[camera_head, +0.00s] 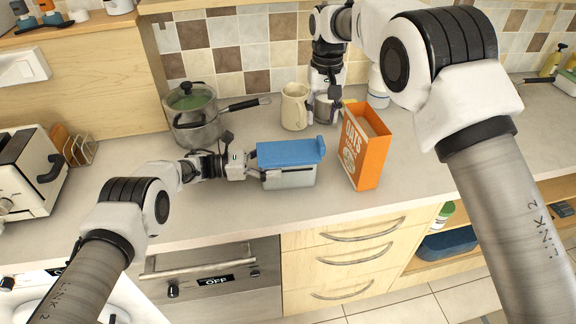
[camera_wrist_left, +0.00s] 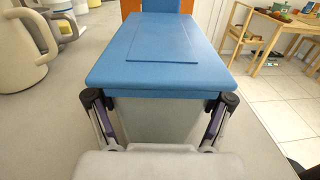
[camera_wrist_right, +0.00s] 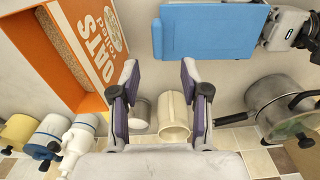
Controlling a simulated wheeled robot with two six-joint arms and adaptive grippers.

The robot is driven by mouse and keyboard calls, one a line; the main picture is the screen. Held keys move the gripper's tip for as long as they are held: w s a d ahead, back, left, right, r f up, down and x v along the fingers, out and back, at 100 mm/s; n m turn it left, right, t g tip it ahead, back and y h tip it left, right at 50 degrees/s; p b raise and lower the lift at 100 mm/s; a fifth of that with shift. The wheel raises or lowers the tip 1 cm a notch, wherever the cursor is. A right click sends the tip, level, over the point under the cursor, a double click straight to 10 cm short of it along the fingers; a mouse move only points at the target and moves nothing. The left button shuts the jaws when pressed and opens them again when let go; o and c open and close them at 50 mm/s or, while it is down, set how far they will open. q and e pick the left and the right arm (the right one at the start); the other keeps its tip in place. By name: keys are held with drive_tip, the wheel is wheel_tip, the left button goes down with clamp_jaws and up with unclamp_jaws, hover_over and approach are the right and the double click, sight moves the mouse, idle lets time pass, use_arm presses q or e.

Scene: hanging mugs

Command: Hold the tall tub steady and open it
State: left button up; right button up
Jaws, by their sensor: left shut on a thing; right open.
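The tall tub (camera_head: 290,180) stands on the counter with a grey body and a flat blue lid (camera_head: 285,153). The lid lies over the top, and a raised blue tab shows at its right end. My left gripper (camera_head: 258,166) is shut on the tub's left end, just below the lid. In the left wrist view its fingers (camera_wrist_left: 160,104) sit on either side of the grey body (camera_wrist_left: 158,122). My right gripper (camera_head: 330,92) is open and empty, behind the tub near the mugs. In the right wrist view the lid (camera_wrist_right: 208,30) is beyond its fingertips (camera_wrist_right: 158,70).
An orange oats box (camera_head: 370,160) stands close to the tub's right. A cream mug (camera_head: 294,108) and a smaller container are behind it. A pot (camera_head: 195,122) with a long handle stands at back left, a toaster (camera_head: 30,165) farther left. The counter front edge is near the tub.

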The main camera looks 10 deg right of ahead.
use_arm(q)
drive_tip(key=shift+f, duration=0.1)
use_arm(e)
drive_tip(key=shift+w, duration=0.35)
drive_tip(key=f, duration=0.1)
drive_tip(key=f+t, duration=0.1)
drive_tip(key=f, duration=0.1)
drive_tip(key=f+t, duration=0.1)
drive_tip(key=f, duration=0.1)
drive_tip(key=shift+s+a+y, duration=0.3)
drive_tip(key=shift+s+a, duration=0.05)
use_arm(q)
drive_tip(key=shift+f, duration=0.1)
use_arm(e)
drive_tip(key=s+r+t, duration=0.2)
drive_tip(key=s+r, duration=0.1)
drive_tip(key=s, duration=0.1)
use_arm(q)
drive_tip(key=shift+s, duration=0.2)
drive_tip(key=shift+a, duration=0.1)
use_arm(e)
approach(322, 142)
use_arm(q)
drive_tip(key=shift+w, duration=0.1)
use_arm(e)
drive_tip(key=shift+t, duration=0.3)
drive_tip(key=x, duration=0.9)
drive_tip(key=shift+s+a+f, duration=0.1)
drive_tip(key=shift+f, duration=0.3)
clamp_jaws()
